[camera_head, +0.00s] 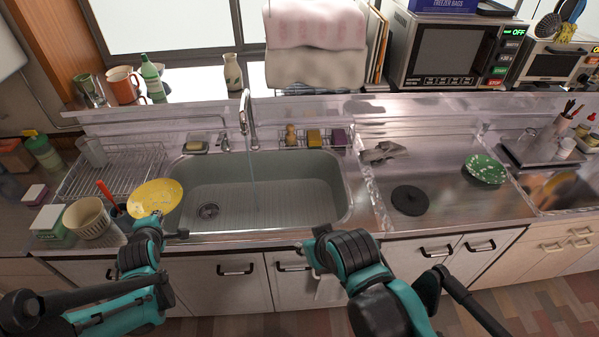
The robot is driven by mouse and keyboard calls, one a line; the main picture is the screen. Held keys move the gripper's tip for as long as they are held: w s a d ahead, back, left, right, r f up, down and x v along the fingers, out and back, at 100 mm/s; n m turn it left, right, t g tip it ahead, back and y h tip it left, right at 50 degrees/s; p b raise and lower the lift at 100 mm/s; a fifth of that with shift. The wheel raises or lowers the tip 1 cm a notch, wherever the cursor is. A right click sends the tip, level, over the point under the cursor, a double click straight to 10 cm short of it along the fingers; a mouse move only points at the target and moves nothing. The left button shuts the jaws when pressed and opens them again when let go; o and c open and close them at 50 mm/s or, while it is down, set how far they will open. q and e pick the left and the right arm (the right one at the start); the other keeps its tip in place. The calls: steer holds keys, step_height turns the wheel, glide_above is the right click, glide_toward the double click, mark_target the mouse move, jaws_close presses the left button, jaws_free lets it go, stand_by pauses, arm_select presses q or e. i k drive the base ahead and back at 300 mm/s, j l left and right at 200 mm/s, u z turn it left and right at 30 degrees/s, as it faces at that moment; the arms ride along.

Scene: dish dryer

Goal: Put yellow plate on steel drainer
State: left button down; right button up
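The yellow plate (155,195) is tilted over the left end of the sink, right of the steel drainer (120,163). My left gripper (155,220) is at the plate's near lower edge and appears shut on it; the fingertips are small and partly hidden. The steel drainer is a wire rack on the counter left of the sink; its visible part looks empty. My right gripper (312,258) is in front of the sink's near edge, apart from the plate. Its fingers are too unclear to tell open from shut.
A ribbed bowl (87,219) and a dark cup with a red-handled utensil (107,190) stand by the drainer's near side. A glass (92,152) stands at its back left. The faucet (247,115) rises behind the sink (290,185). A green plate (485,168) lies far right.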

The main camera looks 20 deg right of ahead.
mark_target(459, 193)
steer(key=k+l+u, duration=0.1)
steer(key=u, duration=1.45)
steer(key=k+l+u, duration=0.1)
steer(key=k+l, duration=0.65)
steer(key=k+l+u, duration=0.15)
steer(key=k+l, duration=0.55)
steer(key=k, duration=0.1)
